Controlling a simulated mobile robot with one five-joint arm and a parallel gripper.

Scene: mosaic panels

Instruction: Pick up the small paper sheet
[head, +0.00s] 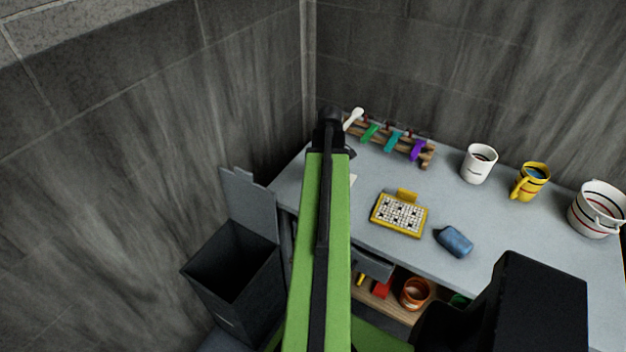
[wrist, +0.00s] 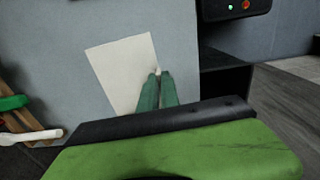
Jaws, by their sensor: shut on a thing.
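The small paper sheet (wrist: 118,68) is a pale, cream rectangle against the grey tabletop in the wrist view. My gripper (wrist: 158,76) has its two green fingers close together at the sheet's right edge, shut on it. I cannot tell whether the sheet is raised off the table. In the head view only a sliver of the sheet (head: 352,180) shows beside my green arm, and my fingertips are hidden behind the arm.
A wooden rack (head: 402,147) with coloured pieces and a white spoon (head: 353,118) stand at the back. A yellow puzzle board (head: 400,215), a blue case (head: 454,242) and mugs (head: 479,163) are to the right. An open dark bin (head: 235,275) stands left of the table.

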